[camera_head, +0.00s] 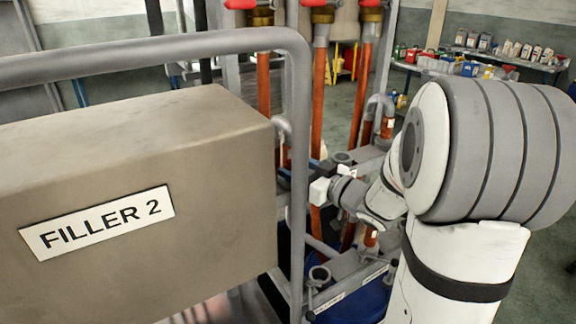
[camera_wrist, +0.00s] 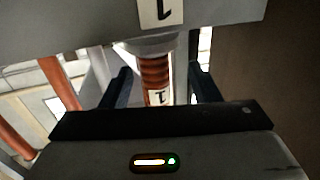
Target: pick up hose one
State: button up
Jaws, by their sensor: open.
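Hose one (camera_wrist: 154,72) is an orange ribbed hose with a white label marked "1" in the wrist view. It hangs below a grey plate with a matching "1" label (camera_wrist: 158,10). My gripper (camera_wrist: 163,82) is open, its two dark fingers to the left and right of the hose in the picture. I cannot tell how deep the hose lies between them, and no contact shows. In the head view my gripper (camera_head: 318,176) reaches in among the pipes behind the grey rail, and its fingertips are partly hidden. Which hose there is hose one I cannot tell.
Other orange hoses (camera_head: 318,100) with red-handled valves stand close by; another hose (camera_wrist: 60,84) is left in the wrist view. The brown box marked "FILLER 2" (camera_head: 140,210) and the grey tube rail (camera_head: 299,150) crowd the left. Blue drums (camera_head: 355,304) stand below.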

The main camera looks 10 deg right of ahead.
aim_at(284, 159)
jog(key=x, duration=0.2)
jog(key=p+x, duration=0.1)
jog(key=x, duration=0.2)
jog(key=shift+w+d+r, duration=0.1)
jog(key=shift+w+r, duration=0.05)
jog(key=shift+w, duration=0.2)
grip_shut()
